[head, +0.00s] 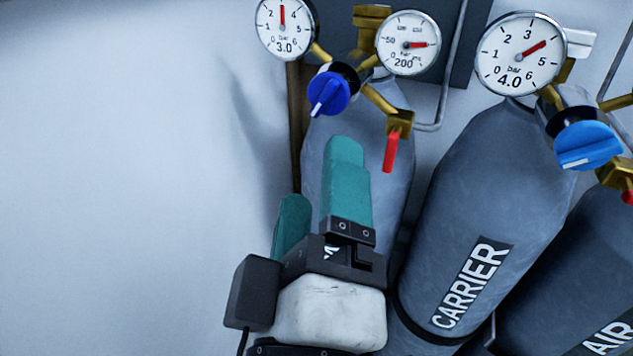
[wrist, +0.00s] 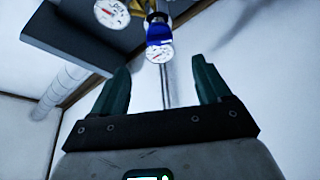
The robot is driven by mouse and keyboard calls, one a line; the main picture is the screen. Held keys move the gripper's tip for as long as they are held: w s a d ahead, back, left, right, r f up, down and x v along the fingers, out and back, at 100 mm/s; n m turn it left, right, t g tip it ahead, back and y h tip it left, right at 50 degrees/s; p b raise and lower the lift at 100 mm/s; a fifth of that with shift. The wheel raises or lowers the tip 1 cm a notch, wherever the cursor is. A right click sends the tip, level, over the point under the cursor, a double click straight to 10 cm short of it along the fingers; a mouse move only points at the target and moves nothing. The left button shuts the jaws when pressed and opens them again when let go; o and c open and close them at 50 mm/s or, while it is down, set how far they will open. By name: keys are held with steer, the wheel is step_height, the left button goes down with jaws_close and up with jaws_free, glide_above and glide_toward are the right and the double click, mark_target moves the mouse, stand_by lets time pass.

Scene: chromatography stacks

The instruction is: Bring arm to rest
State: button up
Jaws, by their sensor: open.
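My gripper (head: 318,190) is in the lower middle of the head view, with two teal fingers apart and nothing between them. It is in front of the leftmost grey cylinder (head: 390,172) and hides much of its body and label. In the wrist view the fingers of my gripper (wrist: 161,90) point up, spread apart, with a wall and a thin upright line beyond them. The dark blue knob (head: 328,94) is above the fingertips in the head view, apart from them. It also shows above the gap in the wrist view (wrist: 158,32).
The CARRIER cylinder (head: 480,210) stands to the right, with a light blue knob (head: 586,146) and a 4.0 bar gauge (head: 520,54). An AIR cylinder (head: 570,270) is beyond it. A red lever (head: 390,153) hangs near the fingers. The left side shows only bare pale wall.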

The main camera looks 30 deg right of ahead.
stand_by(0.4)
steer(key=w+d+f+m+g+y, duration=0.1)
steer(key=d+f+g+y, duration=0.3)
steer(key=f, duration=0.6)
steer(key=w+d+f+g+h, duration=0.1)
steer(key=d+f+g, duration=0.1)
steer(key=d+f, duration=0.5)
steer(key=w+d+f+m+g+y, duration=0.1)
steer(key=d+f+g+y, duration=0.15)
steer(key=f, duration=0.95)
steer(key=s+d+f+m+g+y, duration=0.1)
steer(key=s+f+m+g+y, duration=0.3)
steer(key=s+f, duration=1.1)
step_height(320, 180, down, 2)
steer(key=g+y, duration=0.1)
steer(key=g, duration=0.2)
steer(key=shift+s+d+f, duration=0.2)
steer(key=shift+s+f, duration=0.05)
steer(key=shift+y, duration=0.25)
